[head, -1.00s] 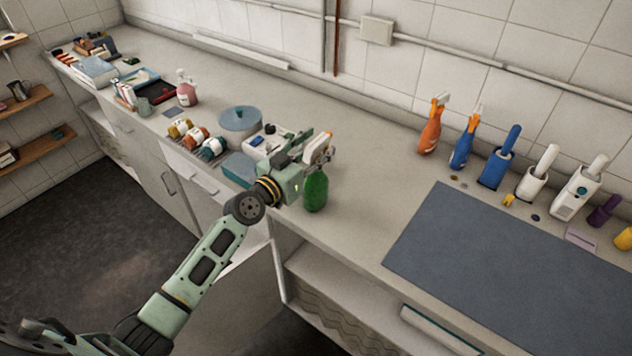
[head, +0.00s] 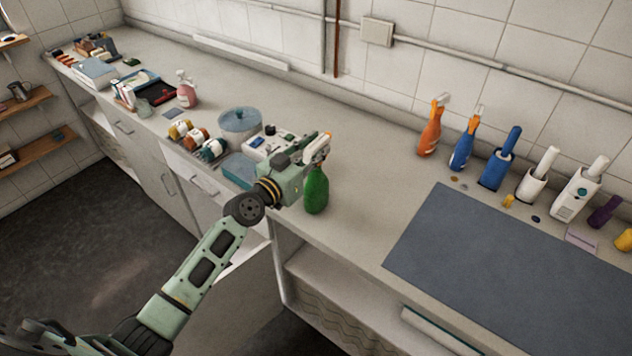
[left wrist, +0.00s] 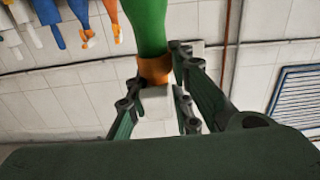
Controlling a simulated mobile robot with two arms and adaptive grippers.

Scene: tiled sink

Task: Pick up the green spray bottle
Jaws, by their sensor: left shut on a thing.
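The green spray bottle (head: 316,190) has an orange and white spray head and stands upright at the front edge of the counter, or just above it; I cannot tell which. My left gripper (head: 318,150) is shut on it near the neck and spray head. In the left wrist view the green bottle (left wrist: 147,25) appears upside down, with the fingers (left wrist: 160,98) at both sides of its orange neck and white head. My right gripper is not in view.
An orange spray bottle (head: 431,128), a blue spray bottle (head: 463,148) and several other containers stand along the wall to the right. A grey mat (head: 500,270) lies at the front right. The counter between bottle and wall is clear.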

